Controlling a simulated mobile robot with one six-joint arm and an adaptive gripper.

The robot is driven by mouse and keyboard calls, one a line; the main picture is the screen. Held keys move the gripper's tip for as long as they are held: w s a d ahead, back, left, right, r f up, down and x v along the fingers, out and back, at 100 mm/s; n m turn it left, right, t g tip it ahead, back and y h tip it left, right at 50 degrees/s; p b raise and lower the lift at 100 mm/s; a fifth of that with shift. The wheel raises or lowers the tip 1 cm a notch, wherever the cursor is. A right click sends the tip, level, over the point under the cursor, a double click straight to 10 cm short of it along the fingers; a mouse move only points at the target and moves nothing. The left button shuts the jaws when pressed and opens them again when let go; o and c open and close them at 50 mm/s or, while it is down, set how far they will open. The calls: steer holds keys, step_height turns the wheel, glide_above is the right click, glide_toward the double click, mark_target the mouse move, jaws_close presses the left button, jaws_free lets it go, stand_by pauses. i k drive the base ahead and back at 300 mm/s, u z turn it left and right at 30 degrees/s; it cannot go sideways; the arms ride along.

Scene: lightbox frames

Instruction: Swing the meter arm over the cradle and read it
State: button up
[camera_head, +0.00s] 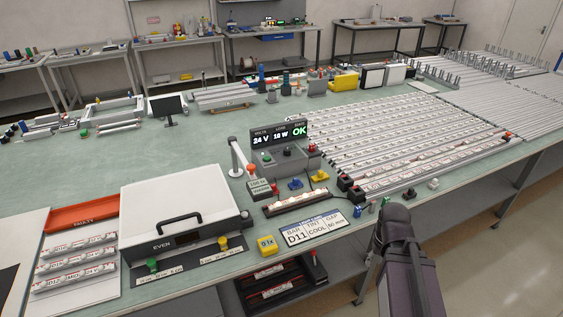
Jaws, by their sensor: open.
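The meter arm is a white post (236,157) with a small head (257,187) reading what looks like "150 lx WARM". It stands at the left end of the cradle (275,209), a low dark holder with a lit bar (300,201) lying in it. The head is near the cradle's left end; I cannot tell whether it is above the bar. Behind is a grey supply box (283,158) showing "24 V", "18 W" and "OK". My gripper (369,268) is open and empty at the bench's front edge, right of the cradle, partly hidden by my arm.
A white lidded box (175,203) marked "EVEN" and a red "FAULTY" tray (82,217) stand left. Long racks of bars (400,140) fill the right.

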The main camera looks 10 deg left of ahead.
mark_target(259, 189)
steer(key=z, duration=0.6)
steer(key=k, duration=1.1)
steer(key=u, duration=1.2)
steer(key=i, duration=0.95)
steer(key=z, duration=0.05)
